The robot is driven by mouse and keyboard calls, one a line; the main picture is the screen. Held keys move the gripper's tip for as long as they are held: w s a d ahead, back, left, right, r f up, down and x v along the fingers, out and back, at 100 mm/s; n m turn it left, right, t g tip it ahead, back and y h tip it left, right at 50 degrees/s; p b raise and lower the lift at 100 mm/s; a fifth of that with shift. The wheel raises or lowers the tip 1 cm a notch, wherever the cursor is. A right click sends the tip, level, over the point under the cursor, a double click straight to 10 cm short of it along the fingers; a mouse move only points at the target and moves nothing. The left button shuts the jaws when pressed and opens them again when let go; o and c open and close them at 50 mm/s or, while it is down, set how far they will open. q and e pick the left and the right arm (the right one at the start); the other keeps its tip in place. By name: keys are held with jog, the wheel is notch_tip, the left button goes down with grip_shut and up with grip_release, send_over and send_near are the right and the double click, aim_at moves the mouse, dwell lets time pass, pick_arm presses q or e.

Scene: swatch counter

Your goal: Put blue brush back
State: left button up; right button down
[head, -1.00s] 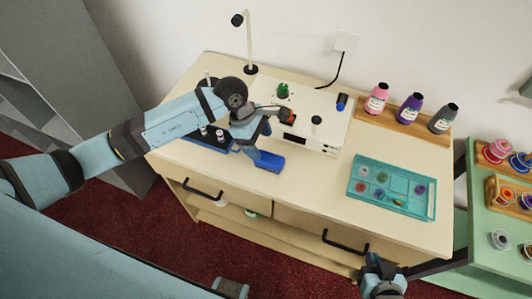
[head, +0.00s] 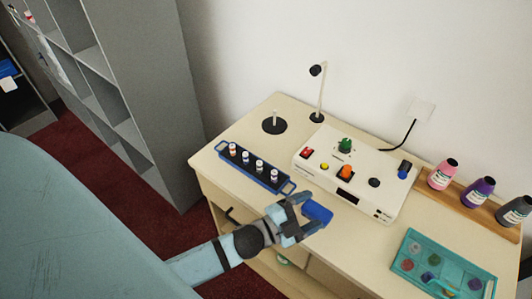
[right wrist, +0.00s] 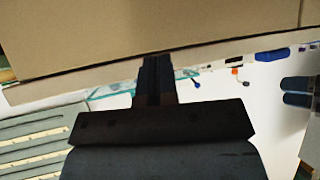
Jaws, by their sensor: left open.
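My right gripper (right wrist: 155,80) shows only in the right wrist view, pointing at a plain tan surface. Its dark fingers are together, with nothing seen between them.
A dark blue rack with small bottles (head: 281,189) lies left of the brush. A teal tray (head: 403,264) with colour pots is at the right. Three paint bottles (head: 482,190) stand behind it. A lamp (head: 319,95) stands at the back. Grey shelving (head: 165,120) is at the left.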

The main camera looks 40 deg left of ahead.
pick_arm(q)
jog(key=s+a+f+n+g+y, duration=0.2)
jog(key=s+f+n, duration=0.3)
jog(key=f+n, duration=0.1)
jog(key=s+a+f+n+g+y, duration=0.2)
jog(key=s+f+n+g+y, duration=0.1)
jog(key=s+f+n, duration=0.2)
notch_tip(320, 180, down, 2)
jog(key=shift+s+a+f+n, duration=0.25)
jog(key=shift+s+n, duration=0.15)
jog(key=shift+s, duration=0.15)
jog(key=shift+r, duration=0.1)
notch_tip(320, 180, up, 4)
jog(key=p, duration=0.4)
jog(key=shift+a+y, duration=0.15)
jog(key=shift+y, duration=0.15)
